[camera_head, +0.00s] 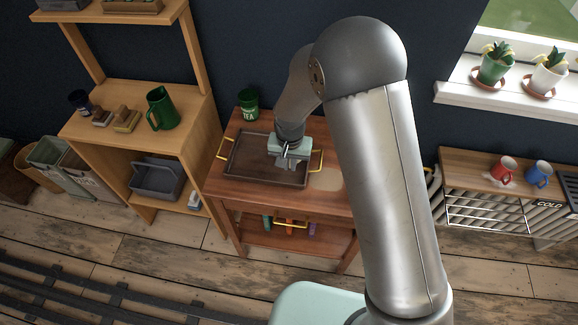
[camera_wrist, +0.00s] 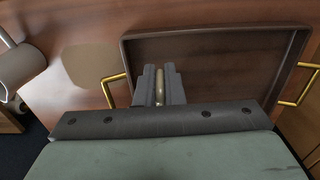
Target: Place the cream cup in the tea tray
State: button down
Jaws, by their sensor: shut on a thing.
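The dark brown tea tray (camera_head: 240,173) with brass handles lies on the wooden cart. It also fills the upper right of the wrist view (camera_wrist: 225,70). My gripper (camera_head: 284,162) points down over the tray's right part. In the wrist view, my gripper (camera_wrist: 159,80) is shut on a narrow cream-tan piece between its fingers. This piece fits the cream cup (camera_wrist: 160,85), but most of it is hidden. No whole cream cup shows in the head view. I cannot tell whether the held thing touches the tray floor.
A green TEA tin (camera_head: 248,104) stands behind the tray on the cart (camera_head: 335,201). A tan round patch (camera_head: 326,179) lies right of the tray. A shelf with a green pitcher (camera_head: 162,108) stands left. Red (camera_head: 504,170) and blue (camera_head: 539,173) mugs stand far right.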

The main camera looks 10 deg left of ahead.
jog(key=f, duration=0.1)
jog(key=f+p, duration=0.1)
jog(key=f, duration=0.1)
jog(key=shift+w+a, duration=0.15)
jog(key=shift+w, duration=0.1)
jog(key=shift+f, duration=0.35)
jog(key=shift+f, duration=0.15)
jog(key=c, duration=1.5)
grip_release()
jog(key=shift+c, duration=0.2)
notch_tip(320, 180, up, 11)
jog(key=shift+f+b, duration=0.1)
jog(key=shift+b, duration=0.8)
jog(key=shift+s+r, duration=0.1)
jog(key=shift+r, duration=0.65)
